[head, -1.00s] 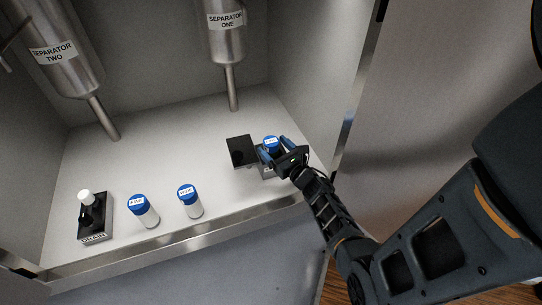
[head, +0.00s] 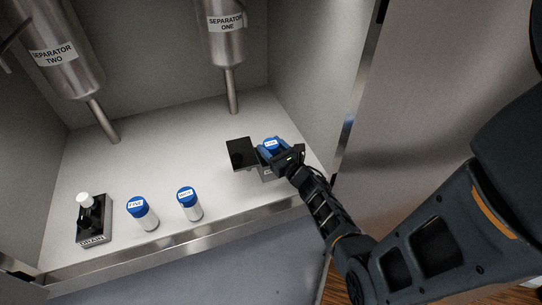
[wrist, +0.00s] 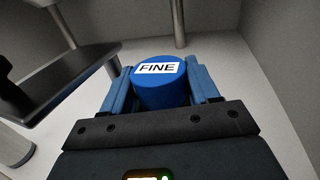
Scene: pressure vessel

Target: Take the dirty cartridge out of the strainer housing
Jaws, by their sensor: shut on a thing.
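The cartridge (head: 271,144) has a blue cap, marked FINE in the wrist view (wrist: 160,82).
Two loose white cartridges with blue caps, one (head: 143,214) and another (head: 190,204), stand upright at the front of the floor. A drain valve (head: 94,220) is at front left. Separator one (head: 222,35) and separator two (head: 62,55) hang above with pipes down.

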